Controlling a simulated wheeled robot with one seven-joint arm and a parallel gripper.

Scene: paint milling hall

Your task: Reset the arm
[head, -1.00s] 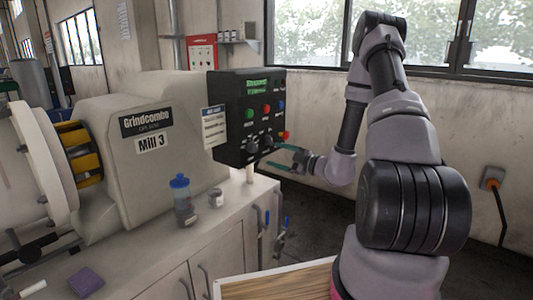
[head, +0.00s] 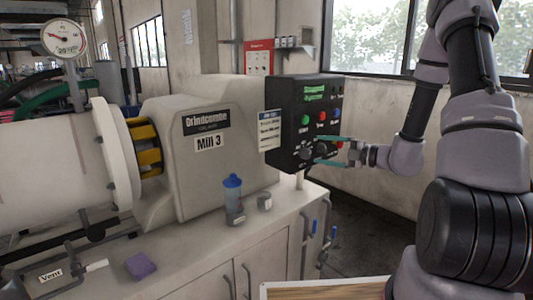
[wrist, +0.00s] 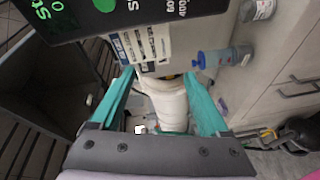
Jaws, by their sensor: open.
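My gripper (head: 328,152) is open and empty at the right side of the mill's black control panel (head: 291,120), close to its knobs. I cannot tell in the head view whether the fingers touch the panel. The wrist view shows both teal fingers of my gripper (wrist: 165,100) spread apart with nothing between them. The control panel (wrist: 115,15) is at the top of that view, with a green lit button. My arm bends from the right side of the head view towards the panel.
The Mill 3 body (head: 235,170) stands on a cabinet bench (head: 280,225). On the bench are a blue-capped bottle (head: 234,205), a small jar (head: 265,202) and a purple sponge (head: 140,266). A gauge (head: 64,38) is at upper left. A wooden board (head: 325,291) is in front.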

